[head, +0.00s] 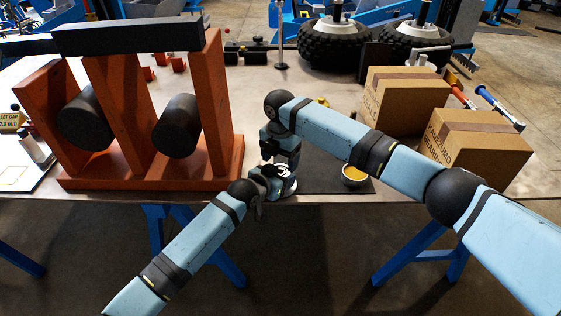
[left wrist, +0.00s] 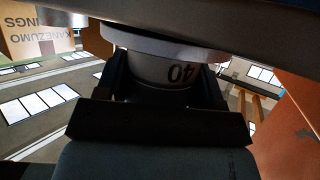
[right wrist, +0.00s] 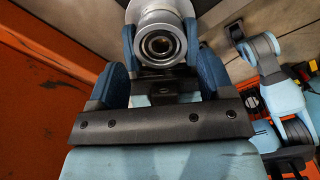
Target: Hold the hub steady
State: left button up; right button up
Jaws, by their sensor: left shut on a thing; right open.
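The hub is a pale round part at the front edge of the table, mostly hidden by my grippers in the head view; its white lower rim (head: 289,191) shows there. In the left wrist view the white hub (left wrist: 160,72), marked 40, sits between the fingers of my left gripper (left wrist: 165,80), which is shut on it. In the right wrist view the hub's ringed metal end (right wrist: 160,42) faces the camera. My right gripper (right wrist: 160,50) is open, with a blue finger on each side of the hub; I cannot tell whether they touch it.
An orange stand (head: 210,165) with two black rollers is close on the left. A dark mat (head: 325,180) lies under the hub area, with a small bowl of yellow contents (head: 354,176) on it. Two cardboard boxes (head: 402,100) (head: 474,146) stand on the right of the table (head: 255,85).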

notch_tip(320, 180, up, 11)
dwell(0.3)
jog(key=shift+f, duration=0.15)
pick_arm(q)
jog(key=o, duration=1.6)
